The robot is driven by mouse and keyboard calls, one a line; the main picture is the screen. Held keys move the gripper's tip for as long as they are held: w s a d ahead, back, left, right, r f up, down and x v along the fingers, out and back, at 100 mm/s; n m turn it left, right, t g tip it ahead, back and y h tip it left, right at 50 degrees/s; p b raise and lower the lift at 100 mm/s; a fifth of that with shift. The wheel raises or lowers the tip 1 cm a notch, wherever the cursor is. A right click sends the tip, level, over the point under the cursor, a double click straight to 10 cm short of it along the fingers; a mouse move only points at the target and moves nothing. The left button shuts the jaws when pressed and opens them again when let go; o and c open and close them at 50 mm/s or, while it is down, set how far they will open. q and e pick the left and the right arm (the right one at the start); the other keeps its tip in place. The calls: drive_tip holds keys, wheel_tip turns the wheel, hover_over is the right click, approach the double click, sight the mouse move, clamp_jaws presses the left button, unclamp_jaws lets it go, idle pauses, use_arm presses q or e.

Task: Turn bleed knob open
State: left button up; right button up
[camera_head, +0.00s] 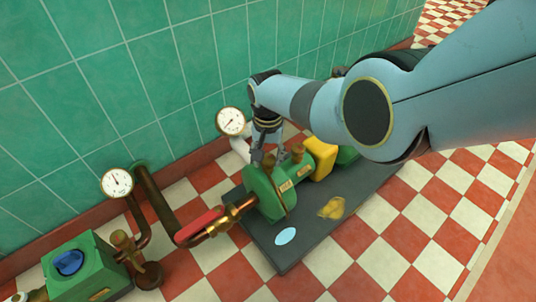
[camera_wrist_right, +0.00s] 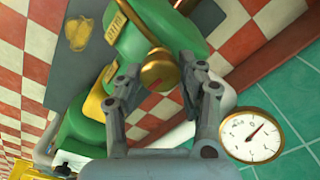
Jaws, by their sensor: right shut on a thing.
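The green pump (camera_head: 270,192) stands on a dark base plate (camera_head: 290,252) by the tiled wall. My right gripper (camera_head: 264,157) reaches down from above to the small brass bleed knob on top of the pump's round housing. In the head view the fingers partly hide the knob. My left gripper is not in view.
A red-handled valve (camera_head: 200,226) and copper pipes lie left of the pump. Gauges (camera_head: 230,121) (camera_head: 117,183) stand by the wall. A green box (camera_head: 85,270) with a blue knob is at lower left. A yellow coupling guard (camera_head: 321,157) is right of the pump. Checkered floor is clear in front.

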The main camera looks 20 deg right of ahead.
sight(268, 158)
drive_tip(key=shift+n, duration=0.6)
drive_tip(key=o, duration=1.1)
drive_tip(key=shift+o, duration=0.2)
drive_tip(key=shift+r, duration=0.15)
drive_tip(key=shift+r, duration=0.25)
wheel_tip(268, 158, up, 11)
drive_tip(key=shift+s, duration=0.1)
